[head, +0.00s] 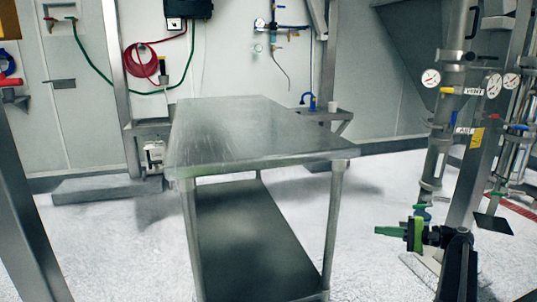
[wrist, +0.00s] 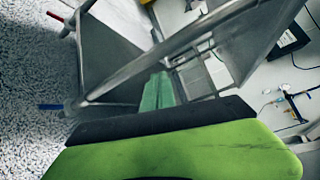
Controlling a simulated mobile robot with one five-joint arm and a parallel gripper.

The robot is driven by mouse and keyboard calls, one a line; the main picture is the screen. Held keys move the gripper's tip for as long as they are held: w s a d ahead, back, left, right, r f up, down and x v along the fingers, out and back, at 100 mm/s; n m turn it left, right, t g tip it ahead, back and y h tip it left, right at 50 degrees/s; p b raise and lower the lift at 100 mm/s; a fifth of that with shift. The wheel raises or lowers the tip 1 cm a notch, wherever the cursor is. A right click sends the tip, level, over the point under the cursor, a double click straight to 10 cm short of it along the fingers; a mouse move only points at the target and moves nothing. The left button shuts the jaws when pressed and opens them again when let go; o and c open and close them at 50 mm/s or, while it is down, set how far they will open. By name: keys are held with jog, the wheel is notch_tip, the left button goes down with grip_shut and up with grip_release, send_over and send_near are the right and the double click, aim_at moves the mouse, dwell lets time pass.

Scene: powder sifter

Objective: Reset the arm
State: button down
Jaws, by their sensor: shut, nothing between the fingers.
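My gripper (head: 382,231) shows at the lower right of the head view, with green fingers pointing left and a black arm behind it. The fingers are together and hold nothing. In the head view it appears to the right of the steel table, apart from it. In the wrist view the green fingers (wrist: 158,92) point up the picture above the large green gripper body. The tips overlap the view of a metal frame, and no contact with it can be made out.
A steel table (head: 255,135) with a lower shelf (head: 240,225) stands in the middle. Pipework with gauges (head: 431,78) rises at the right, close to my arm. A metal post (head: 25,215) is at the left. Open speckled floor (head: 110,250) lies between the post and table.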

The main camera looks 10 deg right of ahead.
jog(key=w+a+f+n+g+p, duration=0.1)
jog(key=a+n+g+p, duration=0.15)
jog(key=a, duration=1.25)
jog(key=w+a+f+n+g+p, duration=0.15)
jog(key=a+g, duration=0.25)
jog(key=a, duration=1.2)
jog(key=s+a+f+n+g+h+p, duration=0.2)
jog(key=s+a+f+n+h, duration=0.15)
jog(key=s+a, duration=0.3)
jog(key=s+a+f+n+g+h+p, duration=0.25)
jog(key=s+a+h, duration=0.2)
jog(key=a, duration=0.35)
jog(key=s+d+f+n+t+h, duration=0.1)
jog(key=s+d+f+n+h, duration=0.15)
jog(key=d+h, duration=0.4)
notch_tip(320, 180, up, 38)
jog(key=d+y+p, duration=0.1)
jog(key=y+p, duration=0.1)
jog(key=p, duration=3.5)
jog(key=shift+s+d+m+p, duration=0.15)
jog(key=shift+s+m+p, duration=0.05)
jog(key=shift+m+p, duration=0.15)
jog(key=shift+r, duration=0.1)
